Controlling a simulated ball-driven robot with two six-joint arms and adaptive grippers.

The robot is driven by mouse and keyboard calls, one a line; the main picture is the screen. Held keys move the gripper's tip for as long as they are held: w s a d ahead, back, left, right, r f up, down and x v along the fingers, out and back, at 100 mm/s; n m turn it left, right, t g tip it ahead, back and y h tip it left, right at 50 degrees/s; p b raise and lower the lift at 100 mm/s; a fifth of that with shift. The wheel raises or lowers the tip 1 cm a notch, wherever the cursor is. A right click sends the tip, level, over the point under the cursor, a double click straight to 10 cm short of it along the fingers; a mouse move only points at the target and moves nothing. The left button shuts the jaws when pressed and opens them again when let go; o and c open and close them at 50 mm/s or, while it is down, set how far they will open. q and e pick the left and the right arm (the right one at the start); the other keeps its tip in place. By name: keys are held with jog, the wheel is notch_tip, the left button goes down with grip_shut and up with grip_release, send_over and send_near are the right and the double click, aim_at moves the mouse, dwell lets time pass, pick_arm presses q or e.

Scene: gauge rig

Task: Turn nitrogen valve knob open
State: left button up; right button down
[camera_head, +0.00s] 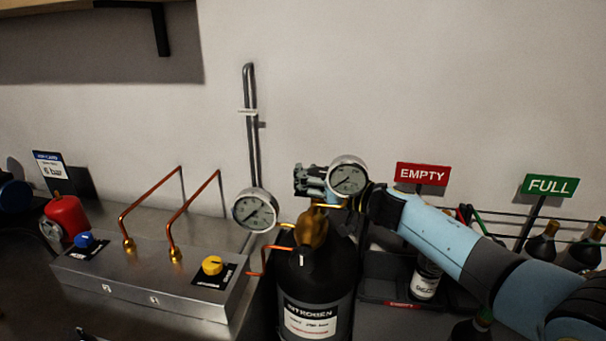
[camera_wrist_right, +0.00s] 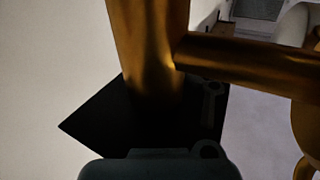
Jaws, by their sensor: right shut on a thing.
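The black nitrogen cylinder (camera_head: 316,285) stands upright with a white label on its front. Its brass valve (camera_head: 313,228) rises from the top, and brass parts (camera_wrist_right: 150,45) fill the upper wrist view. My right gripper (camera_head: 312,183) is at the top of this valve, partly behind a round gauge. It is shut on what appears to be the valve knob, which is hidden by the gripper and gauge. A dark gripper part (camera_wrist_right: 160,165) shows at the bottom of the wrist view. How far the knob is turned cannot be seen. My left gripper is out of view.
A gauge (camera_head: 347,175) overlaps my right gripper; another gauge (camera_head: 255,210) is left of the cylinder. A steel box (camera_head: 150,290) carries a blue knob (camera_head: 85,240), a yellow knob (camera_head: 212,265) and copper pipes. An EMPTY sign (camera_head: 422,174) and a FULL sign (camera_head: 549,186) stand right.

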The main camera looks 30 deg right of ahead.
jog(key=shift+s+d+f+n+g+y, duration=0.1)
jog(key=shift+s+f+n+g+y, duration=0.1)
jog(key=shift+n+g+y, duration=0.15)
dwell(0.3)
jog(key=s+n+g+y+b, duration=0.1)
jog(key=n+g+y+b, duration=0.2)
jog(key=b, duration=0.3)
jog(key=s+a+n+g+y+b, duration=0.1)
jog(key=n+g+y+b, duration=0.2)
jog(key=g+b, duration=0.3)
jog(key=s+a+n+g+y+b, duration=0.1)
jog(key=n+g+y+b, duration=0.2)
jog(key=n+g+b, duration=0.2)
jog(key=shift+r+y+b, duration=0.2)
jog(key=shift+y+b, duration=0.05)
jog(key=shift+b, duration=0.15)
jog(key=shift+r, duration=0.1)
jog(key=c, duration=1.6)
grip_release()
jog(key=shift+d, duration=0.15)
jog(key=o, duration=0.5)
jog(key=shift+d, duration=0.2)
jog(key=shift+c, duration=0.2)
jog(key=o, duration=0.3)
jog(key=shift+a, duration=0.2)
